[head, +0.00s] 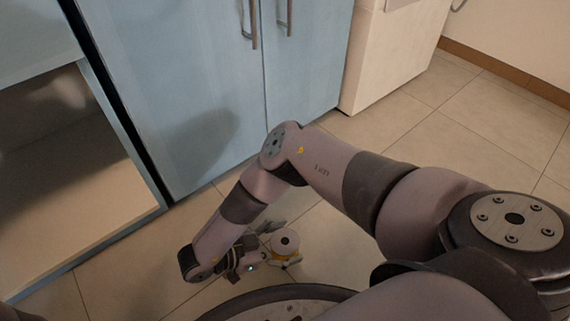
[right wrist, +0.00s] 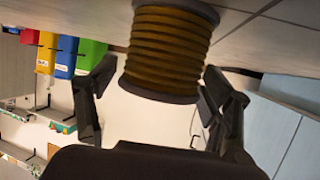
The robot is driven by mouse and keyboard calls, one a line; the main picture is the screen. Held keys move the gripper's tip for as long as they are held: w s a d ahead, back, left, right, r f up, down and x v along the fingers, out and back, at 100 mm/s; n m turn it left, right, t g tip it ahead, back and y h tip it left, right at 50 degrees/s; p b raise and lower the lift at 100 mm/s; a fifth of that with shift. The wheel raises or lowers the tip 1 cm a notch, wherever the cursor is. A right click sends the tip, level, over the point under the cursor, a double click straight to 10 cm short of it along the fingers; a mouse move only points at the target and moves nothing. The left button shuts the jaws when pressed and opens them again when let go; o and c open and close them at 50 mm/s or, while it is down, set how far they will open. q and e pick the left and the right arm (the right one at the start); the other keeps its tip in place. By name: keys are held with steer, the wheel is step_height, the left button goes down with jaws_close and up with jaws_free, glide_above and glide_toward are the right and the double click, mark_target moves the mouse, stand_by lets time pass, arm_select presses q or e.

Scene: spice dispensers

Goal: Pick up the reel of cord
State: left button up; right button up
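In the right wrist view the reel (right wrist: 168,50) shows large at the top centre, with tan-brown cord wound between dark flanges. My right gripper (head: 277,247) is low by the floor, its fingers on either side of the reel. In the right wrist view the gripper (right wrist: 160,78) is open, with the reel between its fingers and a visible gap at the left finger. My left gripper is not in view.
A light blue cabinet (head: 200,75) with two handles stands behind the arm. An open shelf (head: 70,185) is at the left and a white unit (head: 390,60) at the back right. Tiled floor (head: 465,145) is clear at right. Coloured bins (right wrist: 66,56) show in the right wrist view.

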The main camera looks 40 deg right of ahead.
steer(key=c, duration=0.9)
steer(key=shift+r, duration=0.15)
steer(key=shift+c, duration=0.2)
